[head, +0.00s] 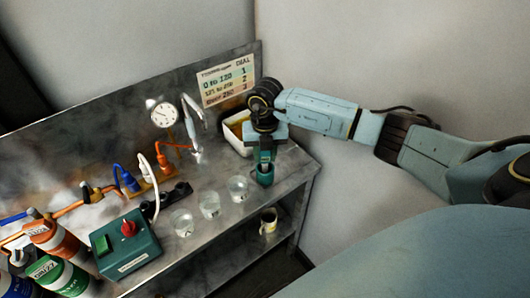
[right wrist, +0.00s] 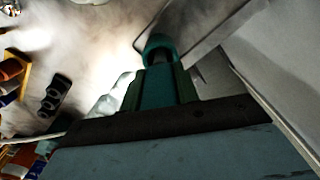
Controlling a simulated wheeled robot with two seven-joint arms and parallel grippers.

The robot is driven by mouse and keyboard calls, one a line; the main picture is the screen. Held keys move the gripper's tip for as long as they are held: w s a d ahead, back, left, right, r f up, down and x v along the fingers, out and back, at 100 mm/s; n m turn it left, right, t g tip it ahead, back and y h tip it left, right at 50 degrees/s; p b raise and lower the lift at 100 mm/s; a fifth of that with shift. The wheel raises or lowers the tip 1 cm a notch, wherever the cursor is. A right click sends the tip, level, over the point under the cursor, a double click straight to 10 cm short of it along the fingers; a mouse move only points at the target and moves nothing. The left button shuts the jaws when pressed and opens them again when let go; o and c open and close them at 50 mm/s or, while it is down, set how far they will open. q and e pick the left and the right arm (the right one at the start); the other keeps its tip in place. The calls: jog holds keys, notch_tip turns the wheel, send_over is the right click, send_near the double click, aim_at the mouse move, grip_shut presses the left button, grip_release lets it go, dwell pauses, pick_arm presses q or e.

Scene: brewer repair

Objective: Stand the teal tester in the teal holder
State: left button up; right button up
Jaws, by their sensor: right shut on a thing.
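The teal holder (head: 265,177) is a small cup near the right end of the metal bench. My right gripper (head: 265,157) is directly above it, pointing down. In the right wrist view the gripper (right wrist: 160,82) is shut on the teal tester (right wrist: 157,92). The round rim of the holder (right wrist: 160,41) shows just beyond the tester's end. The tester's lower end is at or inside the holder's mouth; I cannot tell how deep it is. In the head view the gripper hides most of the tester. My left gripper is not in view.
Several clear glasses, one of them a glass (head: 238,188), stand left of the holder. A white tray (head: 230,139) is behind my right gripper. A teal box with a red knob (head: 128,228) stands at the front left. A mug (head: 268,221) is on the lower shelf.

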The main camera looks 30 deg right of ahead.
jog(key=shift+f, duration=0.1)
jog(key=o, duration=1.6)
jog(key=shift+o, duration=0.2)
jog(key=shift+r+p, duration=2.75)
jog(key=shift+r, duration=0.8)
jog(key=shift+f, duration=0.1)
